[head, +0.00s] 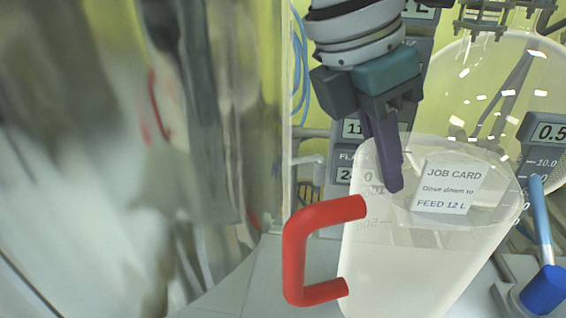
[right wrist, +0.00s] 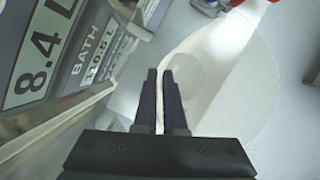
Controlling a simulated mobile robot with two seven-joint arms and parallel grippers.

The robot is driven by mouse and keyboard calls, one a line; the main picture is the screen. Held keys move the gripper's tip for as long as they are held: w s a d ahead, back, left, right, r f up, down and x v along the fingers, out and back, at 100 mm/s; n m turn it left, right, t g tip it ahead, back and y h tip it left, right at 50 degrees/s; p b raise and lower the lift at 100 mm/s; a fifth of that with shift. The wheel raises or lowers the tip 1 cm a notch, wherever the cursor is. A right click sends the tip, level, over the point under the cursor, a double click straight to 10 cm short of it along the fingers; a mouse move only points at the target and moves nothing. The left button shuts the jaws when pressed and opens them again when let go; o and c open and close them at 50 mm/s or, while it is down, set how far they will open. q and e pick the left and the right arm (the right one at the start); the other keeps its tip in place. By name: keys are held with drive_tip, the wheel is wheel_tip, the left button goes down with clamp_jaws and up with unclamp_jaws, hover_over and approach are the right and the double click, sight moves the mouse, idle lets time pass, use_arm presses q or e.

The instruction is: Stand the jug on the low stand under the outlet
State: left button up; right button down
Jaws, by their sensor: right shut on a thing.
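The jug (head: 385,270) is translucent white with a red handle (head: 295,255) on its left side and a marked scale. It shows low in the head view and looks slightly tilted there. My right gripper (head: 392,182) comes down from above and is shut on the jug's rim wall. In the right wrist view the two fingers (right wrist: 163,105) are close together with the pale jug wall (right wrist: 195,45) between and beyond them. I cannot make out the low stand or a clear outlet. My left gripper is not in view.
A large glass vessel (head: 500,60) stands behind the jug. A blue-handled part (head: 545,290) is at the lower right. A job card (head: 446,187) reads FEED 12 L. Display panels (right wrist: 50,60) stand close by. A blurred reflective surface (head: 120,160) fills the left.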

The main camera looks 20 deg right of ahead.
drive_tip(key=f, duration=0.2)
drive_tip(key=shift+s+f, duration=0.25)
drive_tip(key=shift+f, duration=0.05)
drive_tip(key=shift+f+b, duration=0.45)
drive_tip(key=shift+f, duration=1.6)
drive_tip(key=c, duration=1)
unclamp_jaws()
drive_tip(key=shift+w, duration=0.1)
